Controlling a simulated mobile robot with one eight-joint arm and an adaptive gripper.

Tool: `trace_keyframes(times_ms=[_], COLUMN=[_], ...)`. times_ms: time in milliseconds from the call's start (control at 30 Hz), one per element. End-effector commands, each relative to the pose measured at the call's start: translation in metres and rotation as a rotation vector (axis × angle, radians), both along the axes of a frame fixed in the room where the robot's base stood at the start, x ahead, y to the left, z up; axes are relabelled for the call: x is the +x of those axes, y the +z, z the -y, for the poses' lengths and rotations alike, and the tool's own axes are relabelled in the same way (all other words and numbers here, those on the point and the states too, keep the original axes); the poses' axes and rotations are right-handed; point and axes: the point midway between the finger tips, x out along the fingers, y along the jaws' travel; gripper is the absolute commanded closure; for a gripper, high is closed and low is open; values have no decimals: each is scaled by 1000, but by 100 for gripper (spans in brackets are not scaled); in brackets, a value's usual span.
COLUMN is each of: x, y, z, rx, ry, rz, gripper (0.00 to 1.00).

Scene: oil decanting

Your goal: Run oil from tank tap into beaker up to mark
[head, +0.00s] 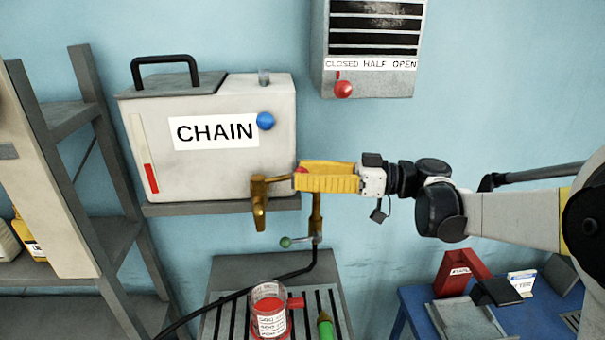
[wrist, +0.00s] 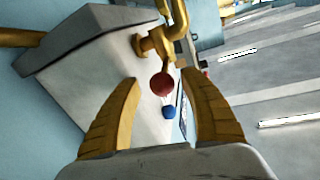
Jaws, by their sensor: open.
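The grey tank (head: 215,175) labelled CHAIN sits on a wall shelf, with a red strip low in its sight gauge (head: 151,178). A brass tap (head: 259,205) is at its lower right; brass fittings also show in the wrist view (wrist: 152,46). My gripper (head: 308,178) has its yellow fingers open by the tap. A red knob (wrist: 162,84) appears between the fingers in the wrist view; whether they touch it I cannot tell. In the head view the fingers mostly hide it. The beaker (head: 268,312), with red inside and a white label, stands upright on the slatted bench below the tap.
A blue knob (head: 265,121) is on the tank front. A lever with a green ball (head: 286,242) and a black hose are above the slatted bench (head: 215,318). A green-handled item (head: 325,326) lies right of the beaker. A vent box (head: 368,70) hangs above; a blue table (head: 412,300) stands right.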

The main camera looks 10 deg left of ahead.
Motion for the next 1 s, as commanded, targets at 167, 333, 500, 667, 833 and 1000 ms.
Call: trace_keyframes(times_ms=[167, 333, 500, 667, 833, 1000], x=[1, 3, 4, 5, 5, 5], y=[0, 0, 0, 0, 0, 0], z=[14, 49, 87, 111, 121, 121], rx=[0, 0, 0, 0, 1, 1], ry=[-2, -5, -5, -4, -2, -2], rz=[0, 0, 0, 0, 0, 0], gripper=[49, 49, 49, 49, 49, 49])
